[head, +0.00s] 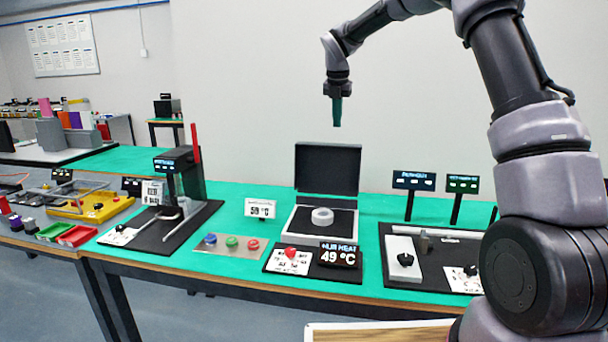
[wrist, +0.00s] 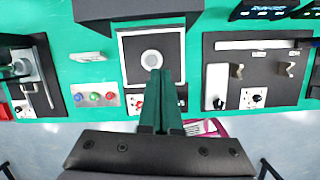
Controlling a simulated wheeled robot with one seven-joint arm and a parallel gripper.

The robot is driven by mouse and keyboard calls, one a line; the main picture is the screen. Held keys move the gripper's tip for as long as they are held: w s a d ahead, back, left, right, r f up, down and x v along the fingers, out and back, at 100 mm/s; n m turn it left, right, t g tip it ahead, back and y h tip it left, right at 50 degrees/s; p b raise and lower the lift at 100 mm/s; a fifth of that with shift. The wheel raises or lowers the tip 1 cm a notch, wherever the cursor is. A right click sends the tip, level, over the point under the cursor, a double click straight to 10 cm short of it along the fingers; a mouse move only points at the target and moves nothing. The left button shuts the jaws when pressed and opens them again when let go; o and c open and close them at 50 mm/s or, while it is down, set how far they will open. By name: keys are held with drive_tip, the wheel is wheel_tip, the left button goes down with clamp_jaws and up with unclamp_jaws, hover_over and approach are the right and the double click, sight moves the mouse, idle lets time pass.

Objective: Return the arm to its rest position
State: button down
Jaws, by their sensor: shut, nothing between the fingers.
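My gripper (head: 337,112) is raised high above the table, pointing down, with its green fingers together and nothing between them. In the wrist view the shut fingers (wrist: 162,75) point toward an open box-like device. The arm reaches in from the right of the head view and bends over the table. The open device (head: 310,221) has a dark lid (head: 327,169) standing up at its back and a pale ring (head: 322,216) lying inside. The gripper is well clear of all of them.
The air around the gripper is free.

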drive_tip(key=s+d+r+m+t, duration=0.1)
drive_tip(key=s+d+r+m, duration=0.25)
drive_tip(key=s+m, duration=0.3)
drive_tip(key=s+d+r+m, duration=0.35)
drive_tip(key=s+m, duration=0.25)
drive_tip(key=s, duration=0.2)
drive_tip(key=s+d+r+m+t, duration=0.1)
drive_tip(key=s+d+r+m, duration=0.25)
drive_tip(key=s+m, duration=0.35)
drive_tip(key=s+d+f+m+t+y, duration=0.1)
drive_tip(key=s+d+m, duration=0.1)
drive_tip(key=s+m, duration=0.6)
drive_tip(key=s+d+f+m+t+y, duration=0.1)
drive_tip(key=s+m, duration=0.7)
drive_tip(key=s, duration=0.3)
drive_tip(key=shift+s+d+f+m+y, duration=0.2)
drive_tip(key=shift+d+f+m+y, duration=0.1)
drive_tip(key=shift+d+m, duration=0.1)
